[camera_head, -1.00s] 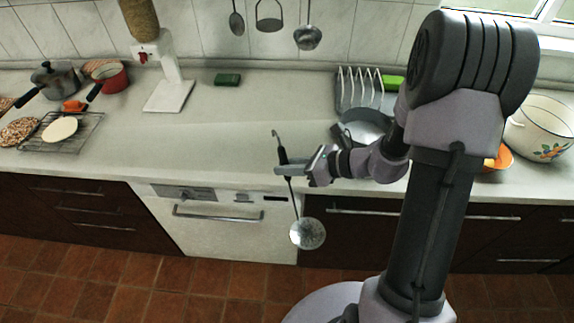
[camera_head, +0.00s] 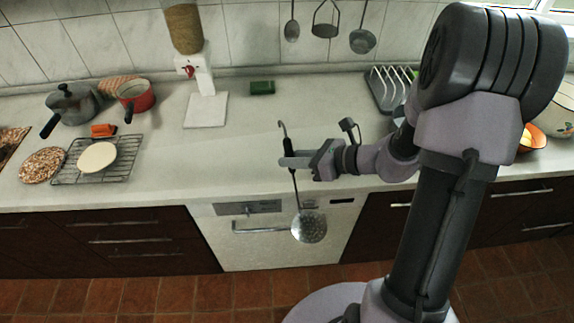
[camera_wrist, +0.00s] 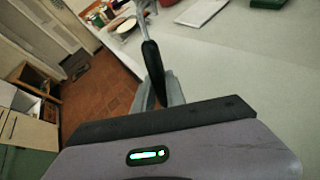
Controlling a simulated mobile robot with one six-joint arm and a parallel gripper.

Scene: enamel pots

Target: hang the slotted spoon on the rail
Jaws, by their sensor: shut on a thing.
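The slotted spoon (camera_head: 310,227) hangs upright in my gripper (camera_head: 290,162), its hook up and its round perforated bowl down in front of the white appliance. My gripper is shut on the spoon's black handle. In the wrist view the black handle (camera_wrist: 153,65) stands between the fingers (camera_wrist: 160,95), and the bowl is out of sight there. Other utensils hang at the top of the head view: a small ladle (camera_head: 292,31), a masher (camera_head: 325,28) and a larger ladle (camera_head: 362,41). The rail itself is above the frame and not seen.
A white stand with a jar (camera_head: 205,105), a green block (camera_head: 262,88) and a dish rack (camera_head: 392,88) are on the counter. Pots (camera_head: 72,103) and a cooling rack (camera_head: 70,178) are at left. The middle of the counter (camera_head: 210,155) is clear.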

